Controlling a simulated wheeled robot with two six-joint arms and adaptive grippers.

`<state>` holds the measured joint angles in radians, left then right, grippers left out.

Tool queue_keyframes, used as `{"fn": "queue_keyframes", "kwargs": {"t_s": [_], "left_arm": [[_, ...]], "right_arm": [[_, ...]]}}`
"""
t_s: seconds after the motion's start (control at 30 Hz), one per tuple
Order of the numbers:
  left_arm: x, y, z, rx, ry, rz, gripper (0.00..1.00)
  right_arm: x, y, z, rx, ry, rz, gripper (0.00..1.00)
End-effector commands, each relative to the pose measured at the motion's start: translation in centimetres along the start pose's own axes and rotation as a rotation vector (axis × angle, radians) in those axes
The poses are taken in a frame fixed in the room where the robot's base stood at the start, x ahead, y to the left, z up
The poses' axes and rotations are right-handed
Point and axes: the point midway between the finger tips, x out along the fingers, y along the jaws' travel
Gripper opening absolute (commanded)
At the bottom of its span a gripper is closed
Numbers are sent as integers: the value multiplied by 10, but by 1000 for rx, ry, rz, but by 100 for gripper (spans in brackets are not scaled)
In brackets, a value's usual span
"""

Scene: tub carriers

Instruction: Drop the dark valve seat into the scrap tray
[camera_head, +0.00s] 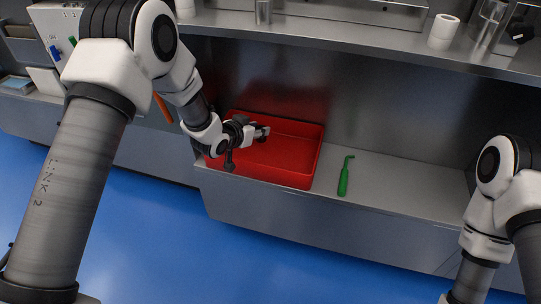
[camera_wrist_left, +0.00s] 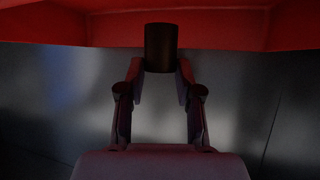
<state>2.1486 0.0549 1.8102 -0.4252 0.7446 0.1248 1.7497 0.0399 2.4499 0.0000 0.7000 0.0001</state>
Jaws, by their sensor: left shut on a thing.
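My left gripper (camera_head: 262,131) is over the left part of the red tray (camera_head: 292,177), which stands on the grey bench. In the left wrist view the gripper (camera_wrist_left: 161,72) is shut on the dark valve seat (camera_wrist_left: 160,42), a short dark cylinder between its fingertips. The red tray (camera_wrist_left: 50,30) fills the top of that view, beyond the valve seat. In the head view I cannot clearly make out the valve seat at the gripper. The visible tray floor looks empty. My right arm shows at the right edge, but its gripper is not in view.
A green hooked tool (camera_head: 344,180) lies on the bench right of the tray. An upper shelf (camera_head: 350,42) runs above, with a white roll (camera_head: 443,30) and a metal cup (camera_head: 263,12). An orange item (camera_head: 162,108) is left of the tray. Bench right of the green tool is clear.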

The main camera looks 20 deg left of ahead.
Motion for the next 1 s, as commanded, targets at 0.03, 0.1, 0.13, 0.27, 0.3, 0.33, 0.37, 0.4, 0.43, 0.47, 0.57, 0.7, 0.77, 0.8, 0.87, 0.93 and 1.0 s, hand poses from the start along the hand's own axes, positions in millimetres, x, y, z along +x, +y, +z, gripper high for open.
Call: {"fn": "queue_keyframes", "kwargs": {"t_s": [0.03, 0.1, 0.13, 0.27, 0.3, 0.33, 0.37, 0.4, 0.43, 0.47, 0.57, 0.7, 0.77, 0.8, 0.87, 0.93, 1.0], "left_arm": [[0, 0, -2, 0, 2, 0, 0], [-1, 0, -2, 0, 2, 0, 0], [-1, 0, -2, 0, 2, 0, 0], [-1, 0, -2, 0, 2, 0, 64], [-1, 0, -2, 0, 2, 0, 64], [-1, 0, -2, 0, 1, 0, 64], [-1, 0, -2, 0, 1, 0, 64], [-1, 0, -2, 0, 1, 0, 64], [-1, 0, -1, 0, 1, 0, 64], [-1, 0, -1, 0, 1, 0, 64], [-2, 0, 0, -1, -1, 0, 64], [-16, -1, -1, -3, 0, -1, 64], [-28, 0, -2, -3, 0, -1, 64], [-38, 0, -2, -4, 0, -1, 64], [-54, -1, -2, -4, 1, -1, 64], [-73, -1, -2, -5, 1, -1, 64], [-90, 0, -2, -5, 1, -1, 64]], "right_arm": [[-1, 0, 0, 0, 0, 0, 40], [-1, 0, 0, 0, 0, 0, 40], [-1, 0, 0, 0, 0, 0, 40], [-1, 0, 0, 0, 0, 0, 40], [-1, 0, 0, 0, 0, 0, 40], [-1, 0, 0, 0, 0, 0, 40], [-1, 0, 0, 0, 0, 0, 40], [-1, 0, 0, 0, 0, 0, 40], [-1, 0, 0, 0, 0, 0, 40], [-1, 0, 0, 0, 0, 0, 40], [-1, 0, 0, 0, 0, 0, 40], [-1, 0, 0, 0, 0, 0, 40], [-1, 0, 0, 0, 0, 0, 40], [-1, 0, 0, 0, 0, 0, 40], [-1, 0, 0, 0, 0, 0, 40], [-1, 0, 0, 0, 0, 0, 40], [-1, 0, 0, 0, 0, 0, 40]]}}
